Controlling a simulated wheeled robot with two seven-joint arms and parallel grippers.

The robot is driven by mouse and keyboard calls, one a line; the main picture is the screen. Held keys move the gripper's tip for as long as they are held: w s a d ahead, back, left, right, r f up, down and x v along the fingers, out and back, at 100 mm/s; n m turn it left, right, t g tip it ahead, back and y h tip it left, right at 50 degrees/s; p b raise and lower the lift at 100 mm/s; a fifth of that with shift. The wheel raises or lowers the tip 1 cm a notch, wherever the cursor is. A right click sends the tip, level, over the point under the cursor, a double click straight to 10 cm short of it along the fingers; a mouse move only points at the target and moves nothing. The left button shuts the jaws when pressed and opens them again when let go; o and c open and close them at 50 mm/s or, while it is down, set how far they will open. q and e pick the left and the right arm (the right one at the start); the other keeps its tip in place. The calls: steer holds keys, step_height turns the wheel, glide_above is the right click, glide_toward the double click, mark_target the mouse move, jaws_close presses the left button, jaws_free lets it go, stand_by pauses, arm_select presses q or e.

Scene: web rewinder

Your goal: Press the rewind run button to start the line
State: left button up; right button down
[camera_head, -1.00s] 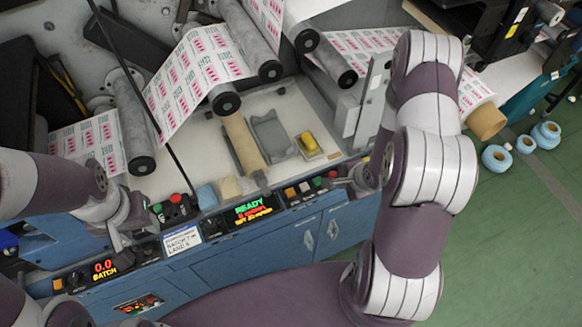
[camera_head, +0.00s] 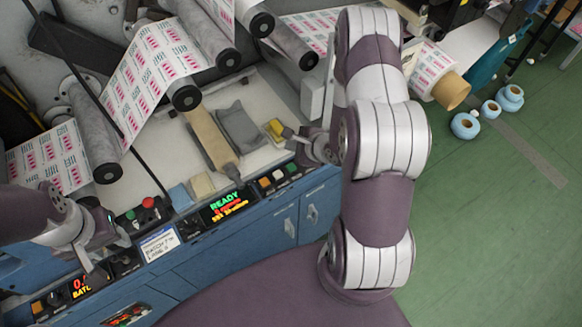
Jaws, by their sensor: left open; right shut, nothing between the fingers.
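The right-hand control panel (camera_head: 250,195) has a lit READY display (camera_head: 226,203) and a row of buttons: orange (camera_head: 265,182), white (camera_head: 278,174) and green (camera_head: 291,167). Their labels are too small to read, so I cannot tell which is the rewind run button. My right gripper (camera_head: 290,134) is shut and empty above the back edge of the panel's right end, its tips close to a yellow object (camera_head: 275,128).
Another panel part carries a red button (camera_head: 149,202) and a green one (camera_head: 130,214). Printed web (camera_head: 150,80) and rollers rise behind.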

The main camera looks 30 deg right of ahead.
steer(key=b, duration=0.6)
glide_above(293, 169)
step_height(293, 169, down, 7)
steer(key=shift+r, duration=0.1)
steer(key=shift+f+b, duration=0.3)
steer(key=shift+f, duration=0.15)
steer(key=shift+f, duration=0.1)
stand_by(1.0)
steer(key=shift+f, duration=0.35)
